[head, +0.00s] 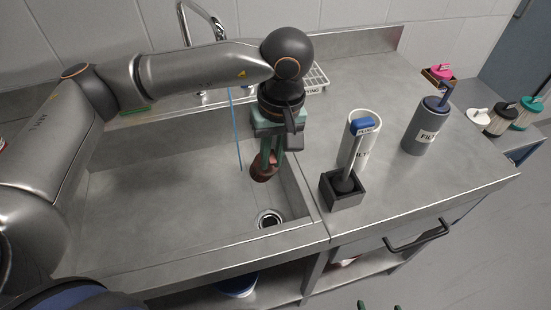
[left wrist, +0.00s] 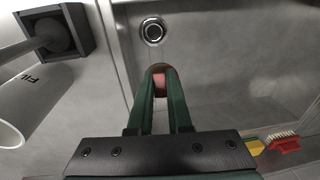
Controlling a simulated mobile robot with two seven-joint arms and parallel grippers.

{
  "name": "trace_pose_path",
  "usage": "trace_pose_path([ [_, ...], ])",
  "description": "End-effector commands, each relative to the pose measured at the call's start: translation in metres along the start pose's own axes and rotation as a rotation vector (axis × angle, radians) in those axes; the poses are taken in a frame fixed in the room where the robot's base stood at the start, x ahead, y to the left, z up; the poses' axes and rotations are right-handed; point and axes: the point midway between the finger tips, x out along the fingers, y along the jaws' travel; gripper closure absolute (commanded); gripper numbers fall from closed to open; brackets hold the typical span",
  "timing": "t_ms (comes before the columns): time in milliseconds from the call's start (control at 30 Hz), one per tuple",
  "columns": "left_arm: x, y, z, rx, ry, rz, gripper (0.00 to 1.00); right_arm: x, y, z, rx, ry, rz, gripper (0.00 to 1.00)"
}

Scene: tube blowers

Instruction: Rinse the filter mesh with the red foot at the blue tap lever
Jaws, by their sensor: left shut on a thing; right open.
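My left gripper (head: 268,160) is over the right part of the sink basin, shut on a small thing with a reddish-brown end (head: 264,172). In the left wrist view its pinkish part (left wrist: 159,77) shows between the green fingers (left wrist: 160,100); a mesh cannot be made out. A thin blue stream (head: 237,130) comes down left of the gripper, apart from the held thing in the picture. My right gripper's green tips (head: 379,307) show at the bottom edge, apart and empty.
The drain (head: 269,218) is in the basin near the gripper. On the right counter stand a black square holder (head: 344,198) with a grey tool, a white cylinder (head: 362,140) and a grey cylinder (head: 424,130). A white rack (head: 316,78) lies behind. A red brush (left wrist: 284,143) shows in the wrist view.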

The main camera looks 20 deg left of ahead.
Motion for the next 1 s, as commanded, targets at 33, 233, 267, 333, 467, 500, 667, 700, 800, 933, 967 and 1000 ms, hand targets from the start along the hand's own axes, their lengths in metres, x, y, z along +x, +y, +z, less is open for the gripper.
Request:
trace_pose_path([
  [33,0.000,0.004,0.001,-0.031,0.015,-0.005,1.00,0.002,0.000,0.002,0.000,0.000,0.000,0.00],
  [233,-0.001,0.005,-0.004,-0.090,0.039,-0.017,1.00,0.003,0.000,0.003,0.000,-0.001,0.000,0.00],
  [267,0.000,0.005,-0.005,-0.091,0.039,-0.018,1.00,0.003,0.000,0.003,0.000,-0.001,0.000,0.00],
  [333,0.001,0.003,-0.010,-0.090,0.038,-0.018,1.00,0.003,0.000,0.003,0.000,-0.001,0.000,0.00],
  [467,0.005,0.000,-0.021,-0.091,0.036,-0.018,1.00,0.003,0.000,0.004,0.000,-0.001,0.000,0.00],
  [500,0.006,-0.001,-0.025,-0.090,0.036,-0.018,1.00,0.003,0.000,0.004,0.000,-0.001,0.000,0.00],
  [667,0.010,-0.005,-0.040,-0.090,0.037,-0.018,1.00,0.004,0.001,0.005,0.000,-0.001,0.000,0.00],
  [700,0.012,-0.006,-0.044,-0.089,0.037,-0.018,1.00,0.004,0.001,0.005,0.000,-0.001,0.000,0.00],
  [800,0.014,-0.009,-0.053,-0.088,0.037,-0.018,1.00,0.005,0.001,0.006,0.000,-0.001,0.000,0.00],
  [933,0.018,-0.012,-0.066,-0.090,0.036,-0.018,1.00,0.006,0.001,0.007,0.000,-0.001,0.000,0.00],
  [967,0.019,-0.013,-0.068,-0.089,0.036,-0.018,1.00,0.006,0.001,0.007,0.000,-0.001,0.000,0.00],
  [1000,0.020,-0.014,-0.072,-0.088,0.036,-0.018,1.00,0.006,0.001,0.008,0.000,-0.001,0.000,0.00],
])
